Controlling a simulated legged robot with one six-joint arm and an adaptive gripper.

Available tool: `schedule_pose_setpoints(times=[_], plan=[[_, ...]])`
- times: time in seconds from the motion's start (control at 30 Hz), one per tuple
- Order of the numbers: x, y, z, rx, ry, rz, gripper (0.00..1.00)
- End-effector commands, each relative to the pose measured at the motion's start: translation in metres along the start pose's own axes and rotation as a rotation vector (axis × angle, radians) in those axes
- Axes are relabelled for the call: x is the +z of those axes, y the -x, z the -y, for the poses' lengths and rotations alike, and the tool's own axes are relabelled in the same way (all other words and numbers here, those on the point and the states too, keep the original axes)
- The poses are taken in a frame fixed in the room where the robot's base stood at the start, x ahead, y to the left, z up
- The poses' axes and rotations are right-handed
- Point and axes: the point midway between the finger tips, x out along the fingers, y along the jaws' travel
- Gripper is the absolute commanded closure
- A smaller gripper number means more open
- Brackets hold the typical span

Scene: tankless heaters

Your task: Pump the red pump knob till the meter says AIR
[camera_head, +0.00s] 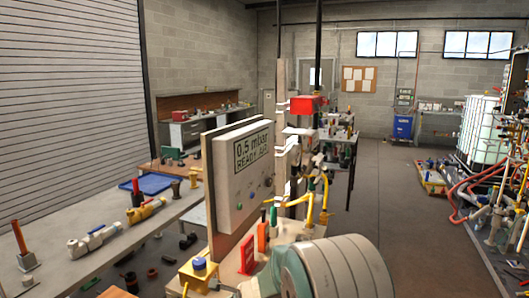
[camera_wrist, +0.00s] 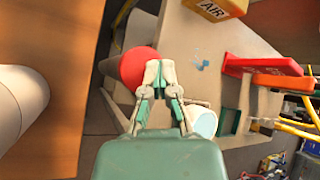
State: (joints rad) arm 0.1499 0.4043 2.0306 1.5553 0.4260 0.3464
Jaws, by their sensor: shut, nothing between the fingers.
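The red pump knob (camera_wrist: 136,66) is a round ball in the wrist view, partly behind my fingers. My gripper (camera_wrist: 160,72) is shut and empty, its fingertips overlapping the knob's right side in the picture; I cannot tell whether they touch it. In the head view I cannot make out the knob or the fingers; my pale arm fills the bottom. The meter (camera_head: 242,170) is a white box on an upright board. Its display (camera_head: 251,150) reads "0.5 mbar", with a second line that looks like "READY" and a blurred word.
A yellow box marked AIR (camera_wrist: 215,8) is at the top of the wrist view. Red (camera_wrist: 262,68) and orange (camera_wrist: 283,83) brackets stand to the right, near yellow pipes (camera_head: 310,207). A workbench (camera_head: 110,245) with fittings is at left.

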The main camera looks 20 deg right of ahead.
Motion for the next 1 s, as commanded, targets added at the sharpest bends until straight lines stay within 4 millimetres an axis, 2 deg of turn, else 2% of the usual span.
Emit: schedule_pose_setpoints(times=[1.0], plan=[[-0.006,-0.005,-0.0055,0.002,-0.001,-0.002,1.0]])
